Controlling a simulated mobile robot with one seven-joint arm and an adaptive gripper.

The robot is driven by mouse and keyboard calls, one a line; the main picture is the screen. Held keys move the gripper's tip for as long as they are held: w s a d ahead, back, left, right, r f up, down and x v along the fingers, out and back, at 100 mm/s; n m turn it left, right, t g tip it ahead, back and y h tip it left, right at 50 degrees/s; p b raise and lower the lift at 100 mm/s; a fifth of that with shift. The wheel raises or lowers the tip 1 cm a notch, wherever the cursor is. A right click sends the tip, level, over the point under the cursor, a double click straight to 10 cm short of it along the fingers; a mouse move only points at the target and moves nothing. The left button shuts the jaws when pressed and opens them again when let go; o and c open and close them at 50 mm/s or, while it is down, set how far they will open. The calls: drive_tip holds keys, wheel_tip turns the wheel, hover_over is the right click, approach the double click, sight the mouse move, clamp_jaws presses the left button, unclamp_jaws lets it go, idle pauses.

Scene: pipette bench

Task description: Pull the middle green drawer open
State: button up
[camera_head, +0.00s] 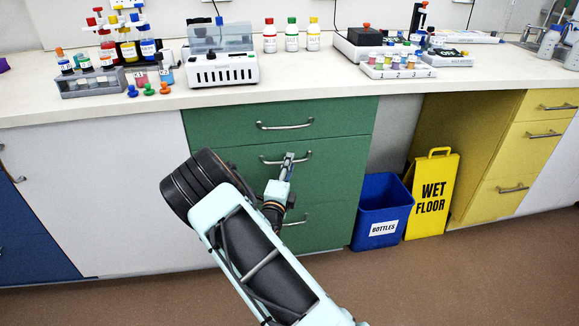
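The middle green drawer (345,158) is in the green cabinet under the bench, between an upper green drawer (345,117) and a lower one (335,222). Its front looks flush with the others. Its silver bar handle (304,157) runs across the upper part of the front. My arm hides the left part of the middle and lower drawers.
A blue bottles bin (382,211) and a yellow wet floor sign (432,196) stand right of the green cabinet. Yellow drawers (525,145) are farther right. The benchtop (290,79) carries racks, bottles and devices. The brown floor (450,275) in front is clear.

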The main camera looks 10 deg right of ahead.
drive_tip(key=shift+w+d+r, duration=0.1)
drive_tip(key=shift+w+d, duration=0.15)
drive_tip(key=shift+w, duration=0.35)
clamp_jaws()
